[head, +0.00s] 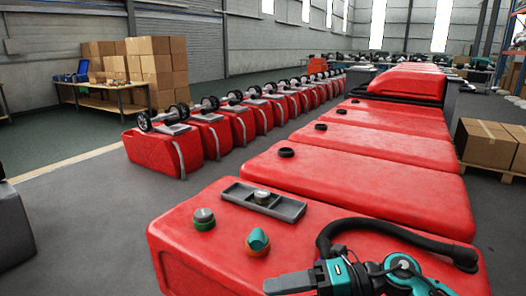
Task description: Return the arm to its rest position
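My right gripper (290,283) shows at the bottom of the head view, over the near red tank (215,245). Its arm is teal and black and comes in from the lower right, with a thick black hose bending above it. The grey finger part points left, and I cannot tell whether it is open or shut. I see nothing clearly held in it. My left gripper is not in view.
On the near tank are a grey tray (284,208) holding a round cap (262,197), a grey-green knob (204,219) and a teal-orange knob (257,241). More red tanks (340,175) run behind. Boxes (490,142) stand right. Grey floor (90,215) is open left.

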